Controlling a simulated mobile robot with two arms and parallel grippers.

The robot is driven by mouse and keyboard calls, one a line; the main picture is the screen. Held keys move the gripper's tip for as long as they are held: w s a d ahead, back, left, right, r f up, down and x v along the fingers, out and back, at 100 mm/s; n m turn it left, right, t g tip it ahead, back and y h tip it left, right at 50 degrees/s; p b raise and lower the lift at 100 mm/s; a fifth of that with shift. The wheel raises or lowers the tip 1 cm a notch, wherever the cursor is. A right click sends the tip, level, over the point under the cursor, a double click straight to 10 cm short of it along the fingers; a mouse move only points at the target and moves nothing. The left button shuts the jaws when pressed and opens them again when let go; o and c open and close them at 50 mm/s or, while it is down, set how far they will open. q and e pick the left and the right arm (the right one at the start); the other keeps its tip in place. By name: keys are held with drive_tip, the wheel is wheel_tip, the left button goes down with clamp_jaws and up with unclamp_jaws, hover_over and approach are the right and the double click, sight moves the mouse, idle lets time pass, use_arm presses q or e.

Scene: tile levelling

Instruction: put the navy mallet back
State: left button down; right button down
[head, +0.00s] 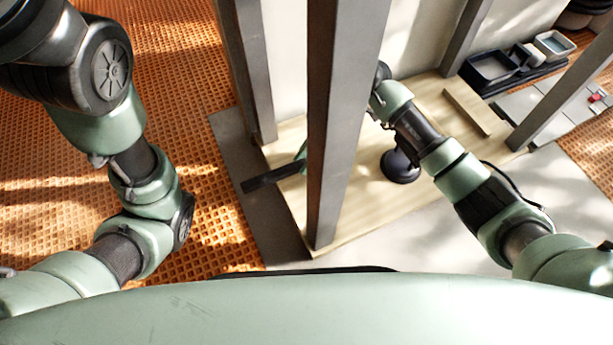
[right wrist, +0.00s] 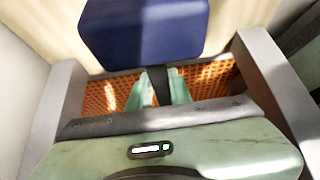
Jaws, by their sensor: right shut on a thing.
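The navy mallet shows in the right wrist view, with its blocky dark blue head (right wrist: 145,30) at the top and its black handle (right wrist: 160,84) running down between my fingers. My right gripper (right wrist: 158,90) is shut on that handle. In the head view my right arm reaches behind a grey post, and only a bit of the right gripper (head: 299,163) shows left of it. A dark bar (head: 268,178), seemingly the handle, sticks out to the left there. The mallet head is hidden in that view. My left arm is at the left; its gripper is out of view.
A grey post (head: 340,110) stands in front of the wooden board (head: 440,110); other posts (head: 247,70) stand around it. A round black object (head: 400,166) rests on the board. A dark tray (head: 492,68) lies at the back right. Orange grating (head: 190,100) is at left.

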wheel_tip(320, 180, down, 5)
drive_tip(key=b, duration=0.3)
drive_tip(key=shift+b, duration=0.3)
drive_tip(key=shift+r, duration=0.15)
drive_tip(key=c, duration=1.3)
unclamp_jaws()
drive_tip(key=shift+r+p, duration=0.2)
drive_tip(key=shift+p, duration=0.15)
drive_tip(key=p+v, duration=0.7)
drive_tip(key=v, duration=0.3)
drive_tip(key=shift+w+d+r, duration=0.15)
drive_tip(key=shift+d+r, duration=0.05)
drive_tip(key=shift+r, duration=0.1)
drive_tip(key=shift+w+d+r+p, duration=0.1)
drive_tip(key=shift+d+r+p, duration=0.2)
drive_tip(key=shift+p, duration=0.1)
